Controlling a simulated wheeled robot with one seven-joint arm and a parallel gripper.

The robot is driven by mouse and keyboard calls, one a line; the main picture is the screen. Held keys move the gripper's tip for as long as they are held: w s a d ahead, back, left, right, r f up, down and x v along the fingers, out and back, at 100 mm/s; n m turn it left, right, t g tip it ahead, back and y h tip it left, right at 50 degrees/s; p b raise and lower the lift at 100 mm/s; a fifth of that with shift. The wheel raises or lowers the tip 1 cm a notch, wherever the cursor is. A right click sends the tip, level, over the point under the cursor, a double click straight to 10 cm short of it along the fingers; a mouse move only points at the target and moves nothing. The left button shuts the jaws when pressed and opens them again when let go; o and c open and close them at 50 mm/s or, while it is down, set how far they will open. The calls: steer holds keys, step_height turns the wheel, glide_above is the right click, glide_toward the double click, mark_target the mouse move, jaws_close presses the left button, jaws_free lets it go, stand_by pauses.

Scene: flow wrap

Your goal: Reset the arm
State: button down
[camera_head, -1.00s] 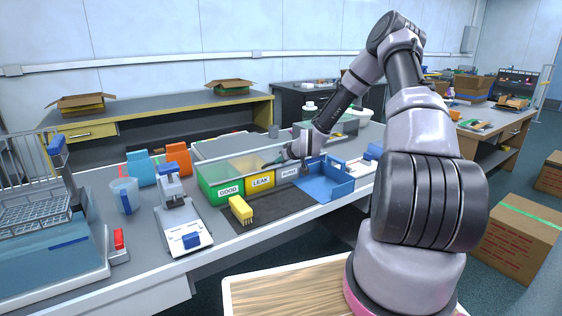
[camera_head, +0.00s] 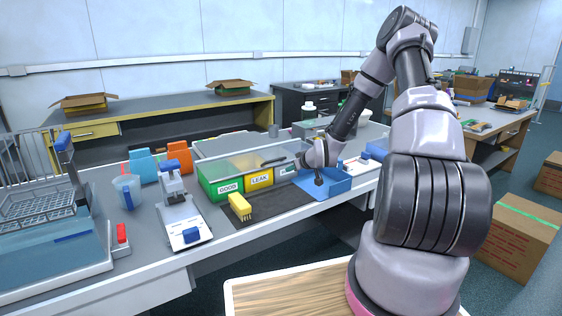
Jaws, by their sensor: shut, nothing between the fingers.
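My arm reaches over the bench from the right. My gripper (camera_head: 319,180) is above the blue tray (camera_head: 335,187), pointing down, with nothing seen between its fingers. It is small in the view, and I cannot tell whether it touches the tray. The sorting bins stand just left of it: a green one labelled GOOD (camera_head: 222,190), a yellow one labelled LEAK (camera_head: 259,181), and a third, pale one partly hidden by my gripper and wrist.
A yellow brush-like block (camera_head: 240,207) lies on the dark mat (camera_head: 275,215). Cardboard boxes (camera_head: 515,240) sit on the floor at right.

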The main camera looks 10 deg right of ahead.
steer(key=s+r+m+g+h, duration=0.1)
steer(key=s+r, duration=0.4)
steer(key=r, duration=0.4)
steer(key=s+d+r+m+g+h, duration=0.1)
steer(key=s+r, duration=0.4)
steer(key=r, duration=0.4)
steer(key=s+r+m+g+h, duration=0.1)
steer(key=s+r, duration=0.3)
steer(key=r, duration=0.5)
steer(key=s+a+r+m, duration=0.1)
steer(key=s+r, duration=0.2)
steer(key=s, duration=0.5)
steer(key=s+a+r+m+y, duration=0.1)
steer(key=s+r, duration=0.3)
steer(key=s, duration=0.4)
steer(key=s+a+r+m, duration=0.2)
steer(key=s+r+m, duration=0.1)
steer(key=s, duration=0.5)
steer(key=shift+r+y, duration=0.3)
steer(key=shift+r, duration=0.35)
steer(key=shift+a, duration=0.1)
